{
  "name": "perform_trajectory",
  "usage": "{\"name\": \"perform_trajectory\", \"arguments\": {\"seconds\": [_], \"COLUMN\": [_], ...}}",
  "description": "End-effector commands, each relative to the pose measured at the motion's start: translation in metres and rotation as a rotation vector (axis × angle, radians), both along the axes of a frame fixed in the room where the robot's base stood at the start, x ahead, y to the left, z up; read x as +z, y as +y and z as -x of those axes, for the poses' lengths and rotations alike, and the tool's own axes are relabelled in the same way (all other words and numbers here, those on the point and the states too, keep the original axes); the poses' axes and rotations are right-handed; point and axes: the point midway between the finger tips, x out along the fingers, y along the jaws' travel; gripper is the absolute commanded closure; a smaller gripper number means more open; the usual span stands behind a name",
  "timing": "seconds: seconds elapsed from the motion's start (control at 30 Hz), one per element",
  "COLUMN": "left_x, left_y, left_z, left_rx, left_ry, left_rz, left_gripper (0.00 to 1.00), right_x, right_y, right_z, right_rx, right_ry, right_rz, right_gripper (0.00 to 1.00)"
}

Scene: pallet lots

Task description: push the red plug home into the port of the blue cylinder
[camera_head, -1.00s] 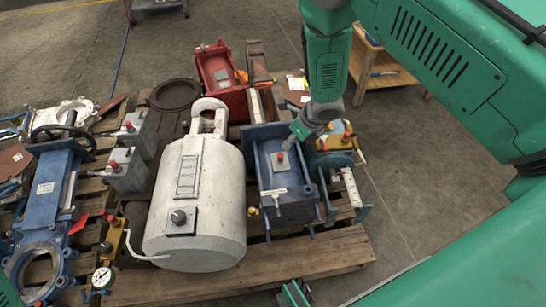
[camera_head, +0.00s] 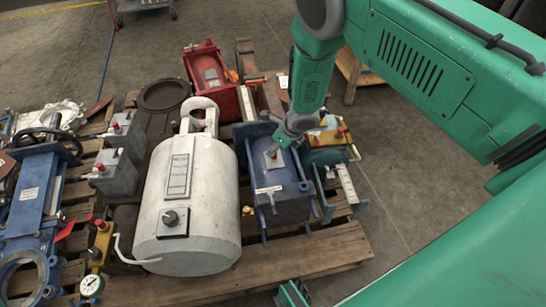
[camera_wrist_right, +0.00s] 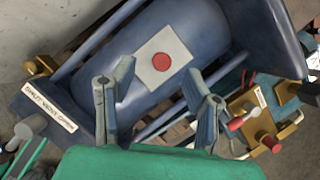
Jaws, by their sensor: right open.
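The blue cylinder (camera_head: 290,195) lies in a blue frame with end flanges on the pallet, right of the white tank. The red plug (camera_head: 272,153) shows on its top. In the right wrist view the plug (camera_wrist_right: 159,61) is a red disc in the middle of a pale square port plate (camera_wrist_right: 172,77). How deep it sits cannot be told. My right gripper (camera_head: 279,141) is just above the plug and partly hides that area. In the wrist view its fingers (camera_wrist_right: 160,82) are spread and empty, one each side below the plate.
The white tank (camera_head: 205,215) stands close on the left, a red machine (camera_head: 212,80) behind. A yellow and teal unit (camera_head: 325,150) with another red plug (camera_head: 340,132) is on the right. Grey boxes (camera_head: 118,175) with red plugs stand farther left. Floor at right is clear.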

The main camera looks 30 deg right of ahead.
Motion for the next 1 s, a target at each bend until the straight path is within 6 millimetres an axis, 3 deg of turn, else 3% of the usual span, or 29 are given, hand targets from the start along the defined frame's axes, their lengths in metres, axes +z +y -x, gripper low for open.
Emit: {"name": "perform_trajectory", "arguments": {"seconds": [0.3,0.67,1.0], "left_x": [-0.001,-0.029,-0.028], "left_y": [0.0,0.0,0.0], "left_z": [0.0,0.0,0.0], "left_rx": [0.0,0.0,0.0], "left_ry": [0.0,0.0,-0.001], "left_rz": [0.0,0.0,0.0], "left_gripper": [0.6,0.6,0.6], "right_x": [-0.002,-0.048,-0.049], "right_y": [0.0,0.004,0.005], "right_z": [-0.001,-0.015,-0.017], "right_rx": [-0.001,-0.002,-0.001], "right_ry": [0.001,0.001,0.001], "right_rz": [0.0,-0.002,0.001], "right_gripper": [0.57,0.57,0.57]}}
